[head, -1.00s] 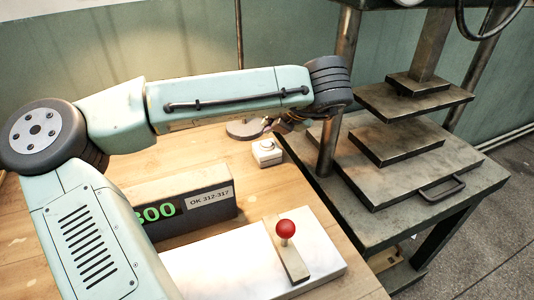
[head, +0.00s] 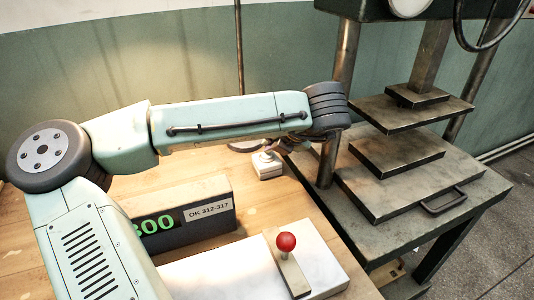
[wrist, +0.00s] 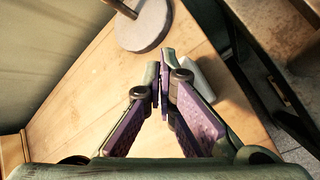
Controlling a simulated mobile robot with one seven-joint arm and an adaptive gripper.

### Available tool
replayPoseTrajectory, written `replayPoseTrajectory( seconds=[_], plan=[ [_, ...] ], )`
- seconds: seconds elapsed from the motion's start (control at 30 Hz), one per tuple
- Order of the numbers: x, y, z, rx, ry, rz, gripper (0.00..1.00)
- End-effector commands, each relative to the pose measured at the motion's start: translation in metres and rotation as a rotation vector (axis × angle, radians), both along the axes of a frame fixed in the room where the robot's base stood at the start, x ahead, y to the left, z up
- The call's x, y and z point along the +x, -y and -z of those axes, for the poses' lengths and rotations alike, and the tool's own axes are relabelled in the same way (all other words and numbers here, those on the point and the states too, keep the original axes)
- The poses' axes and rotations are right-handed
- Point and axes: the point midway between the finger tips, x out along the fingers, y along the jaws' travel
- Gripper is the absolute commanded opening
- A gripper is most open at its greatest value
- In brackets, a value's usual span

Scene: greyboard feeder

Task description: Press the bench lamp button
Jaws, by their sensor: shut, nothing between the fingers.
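The lamp button is a small white box (head: 267,168) on the wooden bench, behind the digital display and left of the press. My gripper (head: 271,150) is at the end of my arm, just above the box, and overlaps its top in the head view. In the wrist view my gripper (wrist: 164,62) has its purple-padded fingers together at the tips with nothing between them. The white box (wrist: 203,76) is partly hidden behind the right finger there. The button's top is covered, so I cannot tell whether the tips touch it.
A round lamp base (wrist: 145,25) with a pole stands behind the box. The heavy metal press (head: 400,165) stands close on the right. A display box (head: 185,215) and a white slab (head: 215,275) with a red-knobbed lever (head: 287,243) are in front.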

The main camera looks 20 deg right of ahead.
Motion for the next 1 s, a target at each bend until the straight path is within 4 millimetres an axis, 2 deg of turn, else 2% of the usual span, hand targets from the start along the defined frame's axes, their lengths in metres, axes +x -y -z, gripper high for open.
replayPoseTrajectory(
  seconds=[0.57, 1.0],
  plan=[
    [0.0, 0.0, 0.0002, 0.0, 0.0, 0.0, 0.0],
    [0.0, -0.0001, 0.0095, 0.001, -0.001, 0.0, 0.0]
  ],
)
